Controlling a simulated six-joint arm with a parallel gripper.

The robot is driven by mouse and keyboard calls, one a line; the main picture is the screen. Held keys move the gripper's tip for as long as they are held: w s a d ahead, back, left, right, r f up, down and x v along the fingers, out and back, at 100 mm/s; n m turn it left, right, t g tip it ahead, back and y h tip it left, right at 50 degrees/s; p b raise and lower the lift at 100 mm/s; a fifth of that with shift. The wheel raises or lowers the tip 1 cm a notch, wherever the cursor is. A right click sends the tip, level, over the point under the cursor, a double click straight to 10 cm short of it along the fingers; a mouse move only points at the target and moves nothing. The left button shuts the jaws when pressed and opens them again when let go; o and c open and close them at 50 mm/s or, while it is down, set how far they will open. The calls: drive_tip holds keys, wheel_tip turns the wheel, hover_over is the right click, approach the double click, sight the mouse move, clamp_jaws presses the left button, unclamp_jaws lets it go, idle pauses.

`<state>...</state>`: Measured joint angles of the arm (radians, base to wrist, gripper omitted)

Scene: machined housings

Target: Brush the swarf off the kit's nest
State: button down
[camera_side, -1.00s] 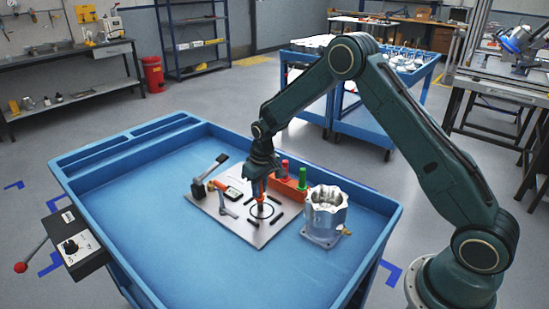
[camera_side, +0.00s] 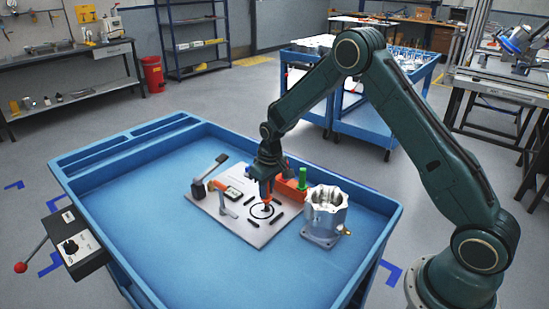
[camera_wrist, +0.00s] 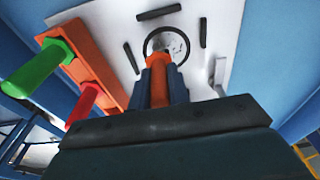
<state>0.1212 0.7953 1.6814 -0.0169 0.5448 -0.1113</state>
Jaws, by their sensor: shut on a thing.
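My gripper (camera_side: 266,190) is shut on an orange-handled brush (camera_wrist: 158,78), pointing down at the pale kit plate (camera_side: 240,222). The nest, a black ring (camera_wrist: 150,42) on the plate, also shows in the side view (camera_side: 254,214). Grey specks of swarf (camera_wrist: 173,44) lie inside the ring in the wrist view. The brush tip is at the ring's near edge in the wrist view; the handle hides the bristles, and I cannot tell whether they touch the plate. Several short black bars (camera_wrist: 160,12) surround the ring.
An orange block (camera_wrist: 98,62) with a green peg (camera_wrist: 38,78) and a red peg (camera_wrist: 85,103) stands close beside my gripper. A silver housing (camera_side: 325,215) stands right of the plate. The blue cart top (camera_side: 150,215) is clear at left.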

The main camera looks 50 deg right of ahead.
drive_tip(key=shift+s, duration=1.25)
drive_tip(key=shift+s+r, duration=0.1)
drive_tip(key=shift+r, duration=0.1)
wheel_tip(320, 180, up, 8)
drive_tip(key=shift+f, duration=0.2)
drive_tip(key=w+a, duration=0.2)
drive_tip(key=w, duration=0.5)
drive_tip(key=shift+w, duration=0.25)
drive_tip(key=shift+a, duration=0.1)
